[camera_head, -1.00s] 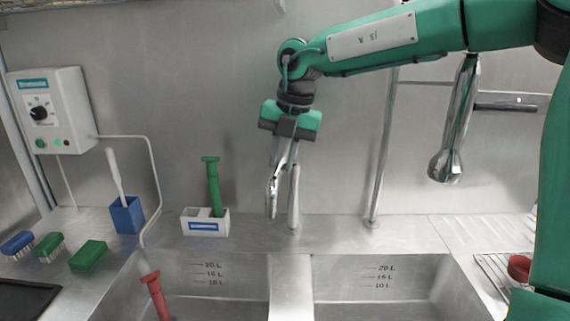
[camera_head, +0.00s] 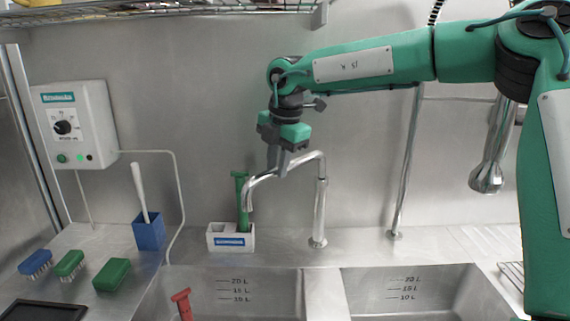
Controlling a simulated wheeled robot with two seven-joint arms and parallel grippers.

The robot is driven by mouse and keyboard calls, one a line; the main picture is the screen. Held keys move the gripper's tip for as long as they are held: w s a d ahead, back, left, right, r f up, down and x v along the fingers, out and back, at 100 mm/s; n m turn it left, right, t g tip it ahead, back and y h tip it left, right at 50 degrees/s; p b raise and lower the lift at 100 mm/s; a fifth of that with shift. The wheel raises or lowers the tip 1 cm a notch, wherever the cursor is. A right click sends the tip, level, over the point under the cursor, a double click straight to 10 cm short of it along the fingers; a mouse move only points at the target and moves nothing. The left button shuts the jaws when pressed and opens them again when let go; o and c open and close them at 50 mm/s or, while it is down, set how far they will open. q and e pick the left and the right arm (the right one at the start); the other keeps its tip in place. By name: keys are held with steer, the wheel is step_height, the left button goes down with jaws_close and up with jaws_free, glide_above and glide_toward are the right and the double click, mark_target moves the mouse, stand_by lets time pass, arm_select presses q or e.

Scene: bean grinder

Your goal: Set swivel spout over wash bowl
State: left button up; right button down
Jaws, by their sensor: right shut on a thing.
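The swivel spout (camera_head: 320,190) is a chrome pipe that rises behind the divider between two steel basins. Its arm bends to the left and its outlet (camera_head: 249,204) hangs down in front of the green-handled tool, towards the left basin. My right gripper (camera_head: 279,172) comes down from above and is shut on the spout's horizontal part. The left basin (camera_head: 260,285) and right basin (camera_head: 425,285) both carry litre marks; I cannot tell which is called the wash bowl. My left gripper is not in view.
A red-handled tool (camera_head: 183,304) stands in the left basin. A white holder (camera_head: 231,238) with a green-handled tool (camera_head: 241,190), a blue cup (camera_head: 149,232) with a brush, and several brushes stand at left. A chrome spray head (camera_head: 488,178) hangs at right.

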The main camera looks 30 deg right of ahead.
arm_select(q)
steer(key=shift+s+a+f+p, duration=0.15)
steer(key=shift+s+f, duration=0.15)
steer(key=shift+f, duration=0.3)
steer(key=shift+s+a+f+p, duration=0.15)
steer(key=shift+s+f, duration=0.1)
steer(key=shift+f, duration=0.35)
arm_select(e)
steer(key=shift+w+a+m, duration=0.25)
steer(key=shift+w+m, duration=0.45)
steer(key=shift+w, duration=0.3)
steer(key=c, duration=1.3)
jaws_free()
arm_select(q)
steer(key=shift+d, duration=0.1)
arm_select(e)
steer(key=r, duration=0.3)
steer(key=s+r, duration=0.1)
steer(key=r, duration=0.2)
steer(key=shift+s+d+r, duration=0.15)
steer(key=shift+s, duration=0.05)
steer(key=shift+r, duration=0.5)
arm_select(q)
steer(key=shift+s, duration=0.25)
